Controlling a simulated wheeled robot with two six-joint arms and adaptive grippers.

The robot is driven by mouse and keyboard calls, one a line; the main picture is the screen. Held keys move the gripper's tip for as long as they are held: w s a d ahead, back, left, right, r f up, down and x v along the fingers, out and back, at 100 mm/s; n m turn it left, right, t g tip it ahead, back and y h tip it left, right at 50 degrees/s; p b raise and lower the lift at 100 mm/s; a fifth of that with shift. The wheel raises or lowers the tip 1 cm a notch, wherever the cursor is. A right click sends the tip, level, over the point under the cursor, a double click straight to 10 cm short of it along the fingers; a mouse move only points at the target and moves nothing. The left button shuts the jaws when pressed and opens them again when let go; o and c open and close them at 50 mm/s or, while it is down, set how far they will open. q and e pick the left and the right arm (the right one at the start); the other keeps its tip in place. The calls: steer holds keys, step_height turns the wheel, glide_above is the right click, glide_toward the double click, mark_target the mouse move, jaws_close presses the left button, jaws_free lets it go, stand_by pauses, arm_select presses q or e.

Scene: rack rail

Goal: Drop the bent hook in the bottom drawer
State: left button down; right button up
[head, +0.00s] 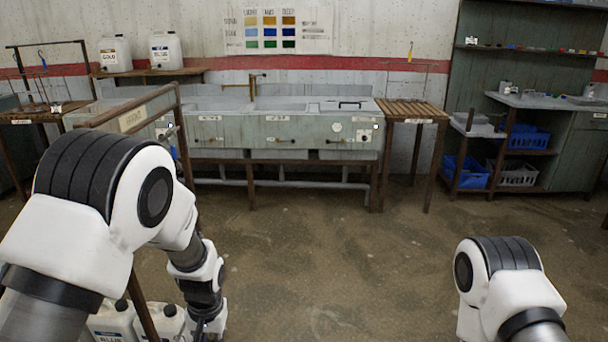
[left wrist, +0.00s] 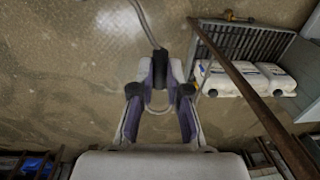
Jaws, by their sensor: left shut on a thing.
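My left gripper (left wrist: 160,62) shows in the left wrist view with its purple-padded fingers closed at the tips. A thin grey bent rod with a dark end (left wrist: 143,20), which looks like the bent hook, runs from between the fingertips to the top edge. In the head view my left gripper (head: 207,328) hangs low at the bottom edge, beside the rail, and the hook is hidden there. My right arm shows at the lower right, but its gripper is out of frame. I cannot make out a bottom drawer in either view.
A rusty rail (head: 132,113) stands close at left; it also crosses the wrist view (left wrist: 240,82). The middle floor is clear.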

arm_select(q)
steer(key=r+p, duration=0.1)
steer(key=r, duration=0.1)
steer(key=s+r+p, duration=0.1)
steer(key=r+p, duration=0.1)
steer(key=s+r+p, duration=0.1)
steer(key=r, duration=0.1)
steer(key=shift+s+a+r, duration=0.1)
steer(key=shift+s+r, duration=0.15)
steer(key=shift+r, duration=0.15)
steer(key=shift+f, duration=0.3)
arm_select(e)
step_height(320, 180, up, 7)
